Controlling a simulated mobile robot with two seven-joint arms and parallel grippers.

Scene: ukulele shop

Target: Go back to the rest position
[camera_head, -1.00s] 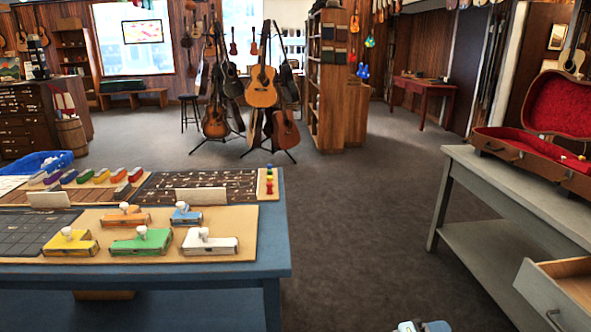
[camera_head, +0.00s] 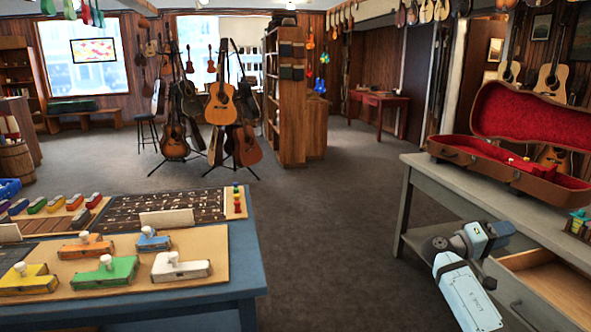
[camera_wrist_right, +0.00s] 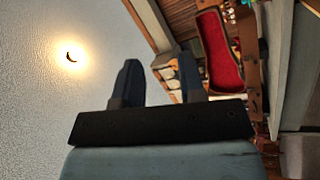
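My right arm reaches up from the bottom in the head view, in front of the grey table (camera_head: 455,185) and its open drawer (camera_head: 545,285). In the right wrist view my right gripper (camera_wrist_right: 160,82) shows two dark fingers standing apart with nothing between them. It is open and empty. Its fingertips cannot be made out in the head view. My left gripper is not in view.
An open red-lined guitar case (camera_head: 530,125) lies on the grey table; its red lining also shows in the right wrist view (camera_wrist_right: 218,52). A blue table (camera_head: 240,270) with colored blocks stands at left. Guitars on a stand (camera_head: 220,105) are behind. Carpet between tables is clear.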

